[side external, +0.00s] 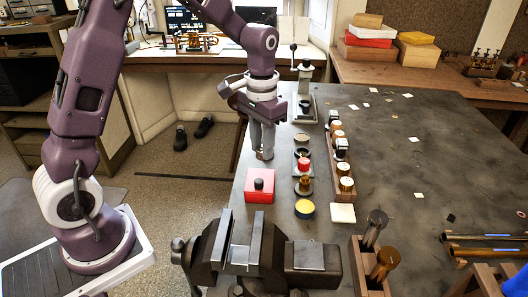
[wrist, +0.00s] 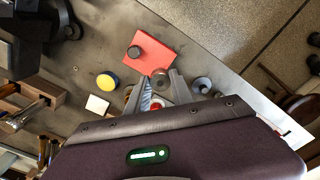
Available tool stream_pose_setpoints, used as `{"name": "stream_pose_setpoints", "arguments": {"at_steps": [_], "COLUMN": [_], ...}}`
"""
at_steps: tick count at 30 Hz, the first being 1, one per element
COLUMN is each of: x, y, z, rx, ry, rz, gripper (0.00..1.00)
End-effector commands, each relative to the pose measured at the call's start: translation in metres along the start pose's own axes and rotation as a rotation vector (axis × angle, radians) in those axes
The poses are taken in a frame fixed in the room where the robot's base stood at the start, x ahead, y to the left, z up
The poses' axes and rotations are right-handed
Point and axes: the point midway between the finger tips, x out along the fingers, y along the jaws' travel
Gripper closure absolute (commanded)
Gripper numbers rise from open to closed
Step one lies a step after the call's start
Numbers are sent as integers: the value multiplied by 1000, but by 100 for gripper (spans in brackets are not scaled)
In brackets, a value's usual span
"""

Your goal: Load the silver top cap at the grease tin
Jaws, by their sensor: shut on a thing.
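My gripper (side external: 264,157) hangs fingers down just beyond the red block, over the left side of the bench; it also shows in the wrist view (wrist: 160,78). It is shut on a small round thing (wrist: 160,81), seen between the fingertips. This is probably the silver top cap, but the fingers hide much of it and its colour is unclear.
A red block (side external: 260,185) with a dark knob stands between my gripper and the vise (side external: 240,250). Several discs and small parts stand in a row to its right, beside a wooden rack (side external: 343,175) of capped parts. A white pad (side external: 342,213) lies near the tin.

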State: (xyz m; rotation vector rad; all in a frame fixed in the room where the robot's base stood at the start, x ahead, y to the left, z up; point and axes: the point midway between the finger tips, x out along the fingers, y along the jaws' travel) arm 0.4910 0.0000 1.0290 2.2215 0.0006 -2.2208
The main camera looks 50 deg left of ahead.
Motion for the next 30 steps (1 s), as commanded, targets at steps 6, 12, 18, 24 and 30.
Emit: {"name": "stream_pose_setpoints", "arguments": {"at_steps": [6,12,18,24,30], "x": [1,1,10,37,56], "y": [54,120,136,136,136], "z": [-12,-16,-15,-14,-15], "rx": [11,7,0,0,0], "ry": [1,1,-1,-3,-2], "rz": [0,-1,-1,-1,0], "gripper": [100,100,100,100,100]}}
